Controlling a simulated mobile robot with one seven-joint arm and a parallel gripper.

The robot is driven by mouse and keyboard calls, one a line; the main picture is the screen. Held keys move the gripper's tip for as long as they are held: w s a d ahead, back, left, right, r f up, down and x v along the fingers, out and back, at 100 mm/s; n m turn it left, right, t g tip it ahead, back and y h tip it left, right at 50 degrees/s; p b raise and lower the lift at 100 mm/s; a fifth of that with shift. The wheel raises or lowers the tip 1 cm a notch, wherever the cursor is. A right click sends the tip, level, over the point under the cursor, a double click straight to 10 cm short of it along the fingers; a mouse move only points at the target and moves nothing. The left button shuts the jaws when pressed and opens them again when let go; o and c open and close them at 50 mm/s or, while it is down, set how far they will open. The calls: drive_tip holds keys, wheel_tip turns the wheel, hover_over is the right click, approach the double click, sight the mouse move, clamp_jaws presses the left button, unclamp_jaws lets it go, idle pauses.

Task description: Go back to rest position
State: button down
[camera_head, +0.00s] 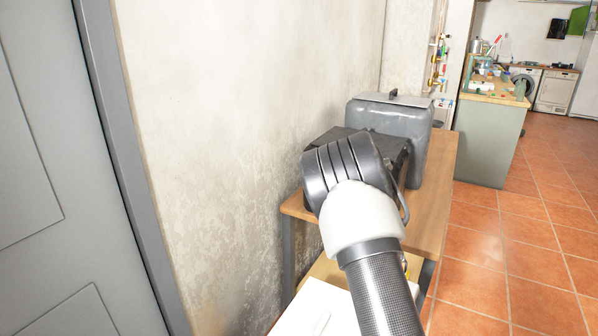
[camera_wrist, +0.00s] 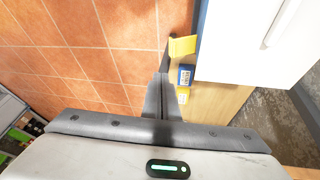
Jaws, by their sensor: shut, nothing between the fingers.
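My gripper (camera_wrist: 163,82) shows in the wrist view with its two fingers pressed together and nothing between them. It points toward the tiled floor and the edge of a low wooden shelf (camera_wrist: 220,101). In the head view my arm reaches up from the bottom, in front of a wooden table (camera_head: 440,170), and the gripper itself cannot be made out there.
A grey metal box (camera_head: 415,126) stands on the table against the stained wall (camera_head: 240,90). A small blue box (camera_wrist: 186,76) and yellow items (camera_wrist: 182,47) lie near the shelf edge. A white surface (camera_head: 315,312) is close below. Tiled floor (camera_head: 510,255) at right is clear.

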drive_tip(key=s+a+r+n+t+y, duration=0.1)
drive_tip(key=s+a+r, duration=0.1)
drive_tip(key=a+r, duration=0.45)
drive_tip(key=s+a+r+n+y, duration=0.1)
drive_tip(key=s+a+r+y, duration=0.15)
drive_tip(key=r, duration=0.75)
drive_tip(key=s+a+r+n+t+y, duration=0.1)
drive_tip(key=s+a+r+n, duration=0.15)
drive_tip(key=a+r, duration=0.4)
drive_tip(key=s+a+r+n+t, duration=0.1)
drive_tip(key=s+r+n, duration=0.1)
drive_tip(key=s+r, duration=0.5)
drive_tip(key=s+a+r+n, duration=0.2)
drive_tip(key=s+r, duration=0.3)
drive_tip(key=s, duration=0.5)
wheel_tip(320, 180, up, 21)
drive_tip(key=p, duration=2.1)
drive_tip(key=shift+d, duration=0.15)
